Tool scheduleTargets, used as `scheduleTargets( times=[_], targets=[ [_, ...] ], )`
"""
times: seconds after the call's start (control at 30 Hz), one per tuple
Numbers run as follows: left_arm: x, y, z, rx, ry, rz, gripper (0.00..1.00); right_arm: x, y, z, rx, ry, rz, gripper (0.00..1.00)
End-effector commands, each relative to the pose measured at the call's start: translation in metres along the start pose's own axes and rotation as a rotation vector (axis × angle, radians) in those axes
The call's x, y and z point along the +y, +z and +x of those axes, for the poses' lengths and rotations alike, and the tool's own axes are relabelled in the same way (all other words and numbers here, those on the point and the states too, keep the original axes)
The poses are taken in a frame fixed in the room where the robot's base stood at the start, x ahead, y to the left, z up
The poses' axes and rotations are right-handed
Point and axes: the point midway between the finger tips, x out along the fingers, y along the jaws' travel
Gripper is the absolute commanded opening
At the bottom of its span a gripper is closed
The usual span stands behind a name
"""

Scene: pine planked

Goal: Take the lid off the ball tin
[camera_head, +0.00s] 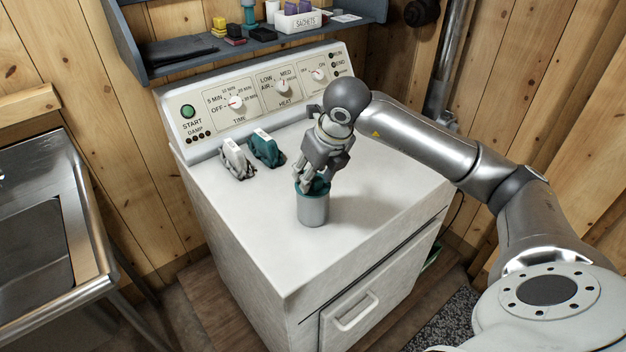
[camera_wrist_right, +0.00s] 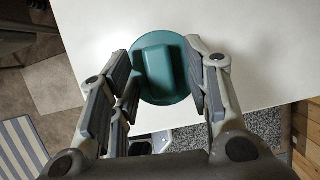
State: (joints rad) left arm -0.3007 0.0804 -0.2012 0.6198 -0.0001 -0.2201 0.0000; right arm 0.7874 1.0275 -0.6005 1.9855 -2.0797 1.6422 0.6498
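The ball tin (camera_head: 313,211) is a grey cylinder standing upright on the white dryer top. Its teal lid (camera_wrist_right: 174,96) is on it and has a raised bar-shaped grip (camera_wrist_right: 154,72) across the middle. My right gripper (camera_head: 313,178) points down over the tin, with its fingers at the lid. In the right wrist view its fingers are apart, one on each side of the grip, with a visible gap at the right finger. Part of the lid is hidden behind the fingers. My left gripper is in neither view.
A grey item (camera_head: 236,160) and a teal item (camera_head: 266,149) stand near the control panel on the dryer (camera_head: 255,235). A blue shelf (camera_head: 205,62) with small goods hangs above. A metal sink (camera_head: 40,235) is at left. The dryer top's front is clear.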

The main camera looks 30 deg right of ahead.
Motion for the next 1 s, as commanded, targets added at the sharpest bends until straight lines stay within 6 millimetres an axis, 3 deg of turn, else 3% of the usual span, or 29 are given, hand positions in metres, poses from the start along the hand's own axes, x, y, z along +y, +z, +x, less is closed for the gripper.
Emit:
scheduleTargets(
  times=[0.03, 0.27, 0.77, 0.97, 1.0],
  targets=[
    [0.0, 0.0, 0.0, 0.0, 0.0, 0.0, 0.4, 0.0, 0.0, 0.0, 0.0, 0.0, 0.0, 0.35],
    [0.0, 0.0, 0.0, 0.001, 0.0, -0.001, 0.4, 0.0, 0.0, 0.0, 0.0, 0.0, 0.0, 0.05],
    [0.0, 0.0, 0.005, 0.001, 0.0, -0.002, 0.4, 0.0, 0.003, -0.006, -0.003, 0.001, 0.001, 0.05],
    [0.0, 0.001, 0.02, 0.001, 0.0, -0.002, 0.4, 0.0, 0.013, -0.027, -0.007, 0.001, 0.0, 0.05],
    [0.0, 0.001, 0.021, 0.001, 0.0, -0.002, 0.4, 0.009, 0.014, -0.038, -0.009, 0.004, -0.004, 0.05]
  ],
)
